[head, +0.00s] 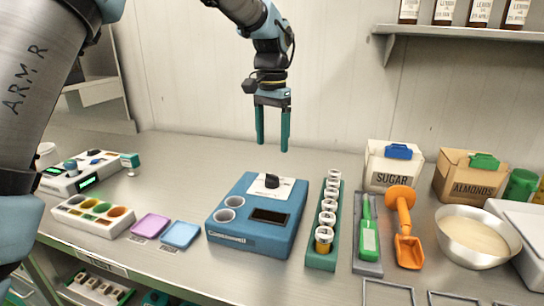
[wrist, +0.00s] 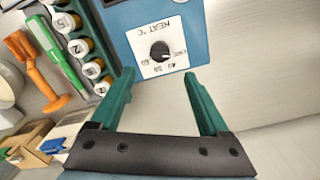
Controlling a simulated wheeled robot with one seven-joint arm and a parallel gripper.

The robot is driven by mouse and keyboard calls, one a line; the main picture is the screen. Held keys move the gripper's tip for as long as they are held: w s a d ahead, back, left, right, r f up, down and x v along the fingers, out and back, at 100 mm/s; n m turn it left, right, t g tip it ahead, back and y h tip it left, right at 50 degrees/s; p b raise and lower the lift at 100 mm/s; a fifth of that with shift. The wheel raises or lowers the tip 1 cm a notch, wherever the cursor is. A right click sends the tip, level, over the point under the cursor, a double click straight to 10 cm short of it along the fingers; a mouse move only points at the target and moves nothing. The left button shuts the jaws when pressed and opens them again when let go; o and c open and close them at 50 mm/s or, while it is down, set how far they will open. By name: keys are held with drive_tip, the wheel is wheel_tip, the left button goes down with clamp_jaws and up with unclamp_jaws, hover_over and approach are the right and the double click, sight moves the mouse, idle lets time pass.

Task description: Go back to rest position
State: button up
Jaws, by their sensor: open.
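My gripper (head: 272,128) hangs in the air above the back of the counter, behind and above the blue heater unit (head: 262,236). Its two green fingers point down, stand apart and hold nothing. In the wrist view the open gripper (wrist: 160,95) shows with bare counter between its fingers. The heater's white dial plate with a black knob (wrist: 160,52) lies just beyond the fingertips in that view and is not touched.
A green rack (head: 322,258) of several vials, a green-handled tool (head: 368,235) and an orange scoop (head: 403,225) stand right of the heater. Sugar (head: 391,172) and almond (head: 470,182) boxes and a bowl (head: 478,237) are farther right. A shelf (head: 460,32) juts out upper right.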

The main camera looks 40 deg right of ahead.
drive_tip(key=shift+r, duration=0.3)
idle(0.4)
drive_tip(key=w+a+f+n, duration=0.2)
drive_tip(key=w+a, duration=0.2)
drive_tip(key=a, duration=0.4)
drive_tip(key=w+a+f+n, duration=0.1)
drive_tip(key=w+a+n, duration=0.25)
drive_tip(key=a, duration=0.45)
drive_tip(key=w+a+f+n, duration=0.15)
drive_tip(key=w+a, duration=0.25)
drive_tip(key=a, duration=0.4)
drive_tip(key=s+a+f+n, duration=0.2)
drive_tip(key=a, duration=0.6)
drive_tip(key=s+a+f+n+t, duration=0.1)
drive_tip(key=s+a+f+n, duration=0.1)
drive_tip(key=a, duration=0.6)
drive_tip(key=s+a+f+n, duration=0.2)
drive_tip(key=s+a+n, duration=0.1)
drive_tip(key=a, duration=0.6)
drive_tip(key=shift+s+n+t, duration=0.3)
drive_tip(key=shift+s, duration=0.05)
